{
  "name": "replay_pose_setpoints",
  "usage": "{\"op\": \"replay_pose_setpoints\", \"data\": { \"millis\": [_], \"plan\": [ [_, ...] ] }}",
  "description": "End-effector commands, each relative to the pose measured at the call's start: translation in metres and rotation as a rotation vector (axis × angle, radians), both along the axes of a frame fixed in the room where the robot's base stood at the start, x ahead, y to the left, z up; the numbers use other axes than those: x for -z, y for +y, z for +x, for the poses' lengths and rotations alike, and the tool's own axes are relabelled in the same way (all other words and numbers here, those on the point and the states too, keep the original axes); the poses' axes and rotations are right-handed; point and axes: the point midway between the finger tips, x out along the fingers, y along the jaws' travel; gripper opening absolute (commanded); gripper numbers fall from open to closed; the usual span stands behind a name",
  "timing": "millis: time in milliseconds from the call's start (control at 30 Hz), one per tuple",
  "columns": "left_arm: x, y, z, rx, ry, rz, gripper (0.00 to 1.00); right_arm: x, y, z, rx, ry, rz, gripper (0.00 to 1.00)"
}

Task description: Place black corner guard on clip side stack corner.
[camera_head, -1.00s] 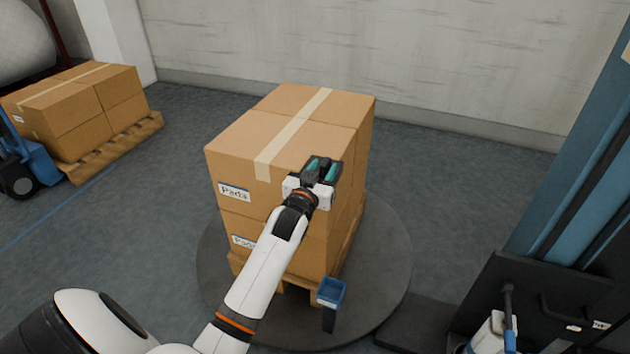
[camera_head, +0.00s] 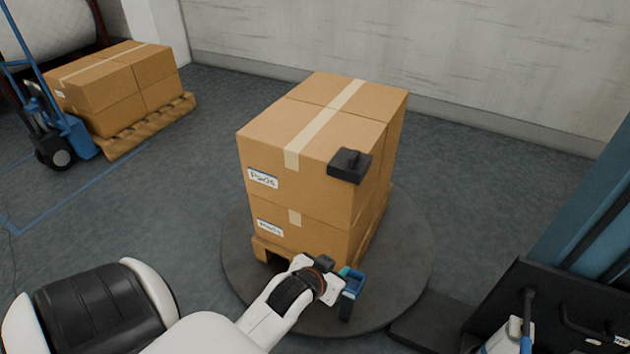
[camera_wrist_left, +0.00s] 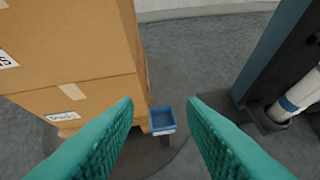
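The black corner guard (camera_head: 349,166) sits on the top near right corner of the carton stack (camera_head: 270,150), with a small raised block on top. It is apart from both my grippers. The stack (camera_wrist_left: 70,50) fills the left of that view. My right gripper is not in view.
The stack stands on a wooden pallet (camera_head: 264,251) on a round dark turntable (camera_head: 410,255). A black and blue machine (camera_head: 545,290) stands at the right. Another carton pallet (camera_head: 125,140) and a blue pallet truck (camera_head: 62,138) are at the far left. Grey floor is clear between.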

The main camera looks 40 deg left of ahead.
Motion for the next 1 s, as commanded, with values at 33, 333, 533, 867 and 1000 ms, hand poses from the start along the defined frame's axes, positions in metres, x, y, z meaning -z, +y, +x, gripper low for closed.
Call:
{"op": "replay_pose_setpoints", "data": {
  "millis": [33,333,533,867,1000],
  "plan": [
    [0.023,-0.017,-0.027,0.040,0.135,-0.004,0.38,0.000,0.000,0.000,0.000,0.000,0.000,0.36],
    [0.078,-0.070,-0.145,0.210,0.641,-0.007,0.38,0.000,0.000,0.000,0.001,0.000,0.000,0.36],
    [0.080,-0.072,-0.150,0.218,0.666,-0.006,0.38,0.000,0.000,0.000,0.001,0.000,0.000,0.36],
    [0.080,-0.072,-0.150,0.216,0.663,-0.007,0.38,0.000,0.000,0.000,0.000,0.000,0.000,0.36],
    [0.083,-0.072,-0.149,0.216,0.671,-0.007,0.38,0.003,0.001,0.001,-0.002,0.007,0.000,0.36]
  ]
}}
